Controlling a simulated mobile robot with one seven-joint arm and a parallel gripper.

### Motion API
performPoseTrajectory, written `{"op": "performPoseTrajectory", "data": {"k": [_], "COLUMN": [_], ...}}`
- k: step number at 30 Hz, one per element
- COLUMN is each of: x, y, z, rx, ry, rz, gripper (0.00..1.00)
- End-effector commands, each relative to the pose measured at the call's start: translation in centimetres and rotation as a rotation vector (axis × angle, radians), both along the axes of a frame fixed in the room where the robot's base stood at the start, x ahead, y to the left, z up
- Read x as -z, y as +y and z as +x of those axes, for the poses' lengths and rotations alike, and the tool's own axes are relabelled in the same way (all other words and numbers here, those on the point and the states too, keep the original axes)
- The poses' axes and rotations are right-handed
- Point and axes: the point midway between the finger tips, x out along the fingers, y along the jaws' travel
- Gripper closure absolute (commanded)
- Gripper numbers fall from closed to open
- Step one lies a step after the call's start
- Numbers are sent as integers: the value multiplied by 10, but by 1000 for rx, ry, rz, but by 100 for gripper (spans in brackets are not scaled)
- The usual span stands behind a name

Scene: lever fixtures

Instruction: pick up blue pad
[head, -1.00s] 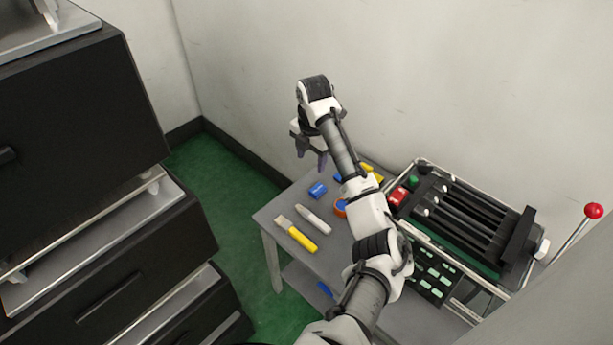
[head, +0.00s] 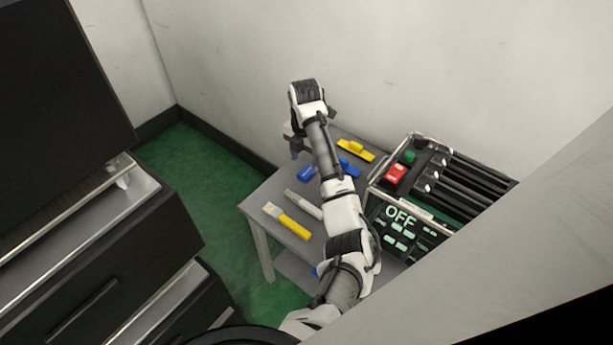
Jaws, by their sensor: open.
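A small blue piece (head: 307,174) lies on the grey table just left of my forearm. A second blue piece (head: 349,169) shows on the right of my forearm, beside a yellow handled pad, and is partly covered by the arm. I cannot tell which of the two is the blue pad, or whether they join behind the arm. My gripper (head: 298,152) is above the table's back left part, a little above and beyond the left blue piece in the picture. It is open and appears empty; its fingers are partly hidden by my wrist.
The grey table (head: 257,204) also holds a yellow handled pad (head: 356,151), a yellow-handled brush (head: 287,221) and a pale tool (head: 304,203). Black drawers (head: 90,290) stand open at left.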

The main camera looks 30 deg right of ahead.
Motion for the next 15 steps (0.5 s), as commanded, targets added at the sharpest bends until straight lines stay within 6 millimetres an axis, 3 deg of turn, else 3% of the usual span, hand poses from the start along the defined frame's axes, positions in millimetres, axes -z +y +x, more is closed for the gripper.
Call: {"op": "performPoseTrajectory", "data": {"k": [9,15], "x": [43,48], "y": [-4,-4], "z": [-2,-1], "rx": [2,0], "ry": [3,0], "rz": [1,0], "gripper": [44,44]}}
